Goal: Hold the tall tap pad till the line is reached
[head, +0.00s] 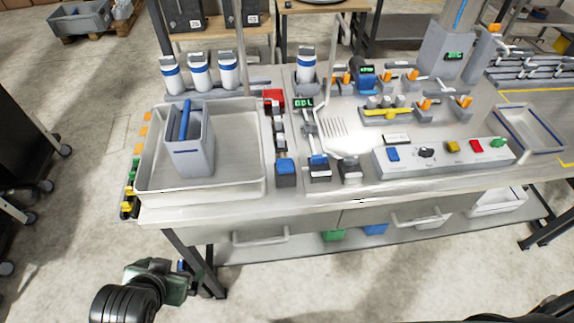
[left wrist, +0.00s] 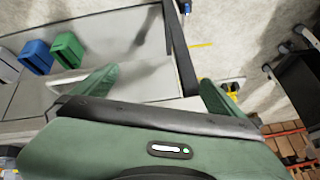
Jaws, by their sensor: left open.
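A grey open container (head: 189,148) stands upright in the shallow metal basin (head: 255,180) at the left of the bench. A dark blue line crosses its front, and a blue strip shows at its top. A tall thin tap (head: 241,55) rises behind the basin. Pads or switches stand right of the basin, among them a blue-topped block (head: 285,167); I cannot tell which one belongs to the tall tap. My left gripper (head: 183,277) is low in front of the bench's left leg, away from all pads. In the left wrist view its fingers (left wrist: 156,85) are apart and empty.
A green display (head: 303,103) stands beside the basin. A long control panel (head: 445,153) with coloured buttons lies to the right. Drawer handles (head: 260,238) stick out in front.

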